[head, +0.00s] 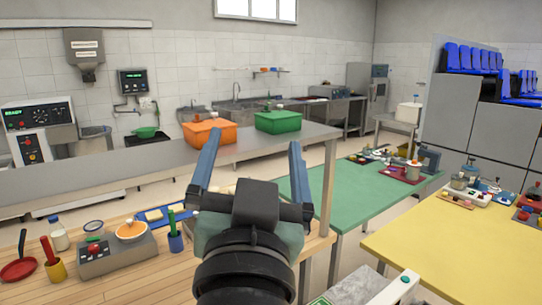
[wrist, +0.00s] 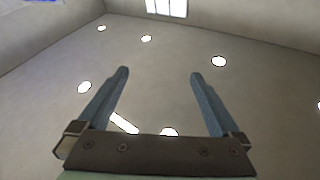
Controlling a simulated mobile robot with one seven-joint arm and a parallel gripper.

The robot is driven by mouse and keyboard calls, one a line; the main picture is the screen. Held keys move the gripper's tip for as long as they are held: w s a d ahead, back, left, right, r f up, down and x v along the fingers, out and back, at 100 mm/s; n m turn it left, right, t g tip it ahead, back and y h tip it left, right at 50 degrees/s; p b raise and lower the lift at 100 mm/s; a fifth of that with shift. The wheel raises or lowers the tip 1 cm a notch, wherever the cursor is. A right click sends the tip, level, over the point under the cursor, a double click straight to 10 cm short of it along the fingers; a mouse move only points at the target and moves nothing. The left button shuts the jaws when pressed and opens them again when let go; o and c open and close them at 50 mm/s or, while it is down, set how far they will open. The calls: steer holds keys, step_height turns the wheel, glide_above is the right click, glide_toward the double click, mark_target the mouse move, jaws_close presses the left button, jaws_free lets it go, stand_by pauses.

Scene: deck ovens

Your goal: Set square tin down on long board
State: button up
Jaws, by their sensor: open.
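My gripper (head: 255,145) is raised in front of the wooden worktop in the head view, its two blue fingers spread wide and pointing up. It also shows in the wrist view (wrist: 158,74), open and with nothing between the fingers. I cannot pick out a square tin for certain in either view. I cannot pick out the long board for certain either. My arm and gripper hide part of the worktop and the grey shelf behind.
The wooden worktop (head: 128,285) holds a grey scale (head: 118,257), a red pan (head: 19,269) and cups of utensils. An orange crate (head: 209,132) and green crate (head: 278,122) stand on the grey shelf (head: 85,184). Green (head: 345,203) and yellow (head: 445,243) tables stand right, with much bare surface.

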steer(key=s+d+r+n+t, duration=0.2)
steer(key=s+r+t, duration=0.3)
steer(key=s+r, duration=0.5)
step_height(320, 180, up, 2)
steer(key=shift+r+t, duration=0.25)
steer(key=shift+t, duration=0.05)
steer(key=shift+w, duration=0.1)
steer(key=shift+c, duration=0.3)
